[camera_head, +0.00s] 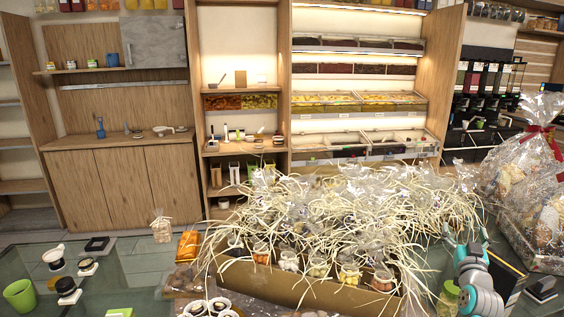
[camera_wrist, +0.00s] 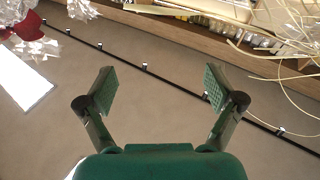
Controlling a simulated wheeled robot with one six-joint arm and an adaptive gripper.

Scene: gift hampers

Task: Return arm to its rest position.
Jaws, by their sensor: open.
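My gripper (camera_wrist: 155,92) shows in the wrist view with its two green-padded fingers spread wide and nothing between them. Behind the fingers is a plain grey-beige surface crossed by a thin dark rail. In the head view my teal and grey arm stands at the lower right, just right of the hamper box. The gripper's fingertips cannot be made out clearly there.
A long box (camera_head: 290,289) of straw-topped jars fills the centre of the glass table. Cellophane-wrapped hampers (camera_head: 535,215) stand close on the right. A green cup (camera_head: 20,295) and small black-and-white dishes sit at left. Lit shelves (camera_head: 360,100) line the back wall.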

